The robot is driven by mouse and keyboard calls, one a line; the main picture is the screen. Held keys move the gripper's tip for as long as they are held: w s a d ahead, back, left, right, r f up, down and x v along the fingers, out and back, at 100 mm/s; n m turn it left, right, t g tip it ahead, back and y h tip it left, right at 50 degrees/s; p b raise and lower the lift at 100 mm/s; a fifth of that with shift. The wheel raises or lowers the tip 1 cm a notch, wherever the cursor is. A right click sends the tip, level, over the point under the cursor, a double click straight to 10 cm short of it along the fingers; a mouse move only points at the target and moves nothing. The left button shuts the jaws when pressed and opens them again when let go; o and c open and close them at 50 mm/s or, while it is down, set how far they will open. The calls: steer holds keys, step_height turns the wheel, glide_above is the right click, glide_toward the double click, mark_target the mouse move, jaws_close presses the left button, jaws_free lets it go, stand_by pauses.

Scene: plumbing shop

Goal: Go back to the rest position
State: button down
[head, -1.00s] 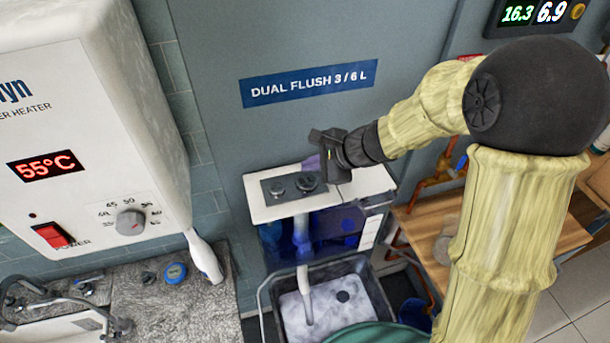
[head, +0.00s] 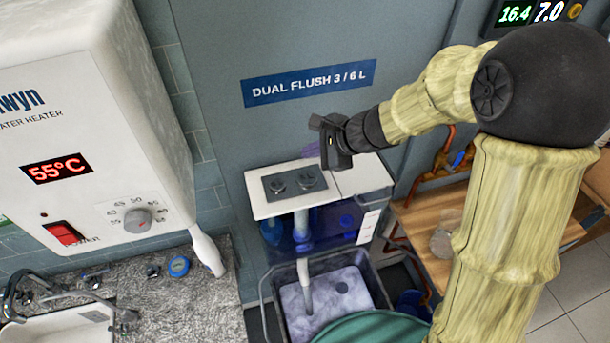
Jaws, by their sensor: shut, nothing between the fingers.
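My gripper (head: 328,145) is in the middle of the head view, at the end of my arm, which reaches in from the right. Its dark fingers look closed and hold nothing. It is in the air above the right part of the white cistern top (head: 345,180). The two round flush buttons (head: 292,182) on the dark plate are in plain view to its lower left. The gripper appears clear of the buttons. How high it is above the cistern cannot be told exactly.
A white water heater (head: 90,120) hangs at the left, above a stone counter with a sink (head: 60,330). A grey tub (head: 325,295) stands below the cistern. A wooden bench (head: 430,220) is behind my arm at the right. A display (head: 535,14) is at top right.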

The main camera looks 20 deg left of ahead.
steer(key=s+d+f+n+h+b, duration=0.1)
steer(key=s+d+f+n+h, duration=0.1)
steer(key=d, duration=0.7)
steer(key=s+d+f+n+h+b, duration=0.1)
steer(key=s+d+n+h, duration=0.3)
steer(key=d, duration=0.5)
steer(key=s+d+f+n+h+b, duration=0.1)
steer(key=s+d+f+n+h, duration=0.1)
steer(key=s+d+n, duration=0.4)
steer(key=d+f, duration=0.1)
steer(key=d, duration=0.2)
steer(key=shift+s+d+h, duration=0.25)
steer(key=shift+d+h, duration=0.1)
steer(key=shift+h, duration=0.05)
steer(key=shift+f, duration=0.1)
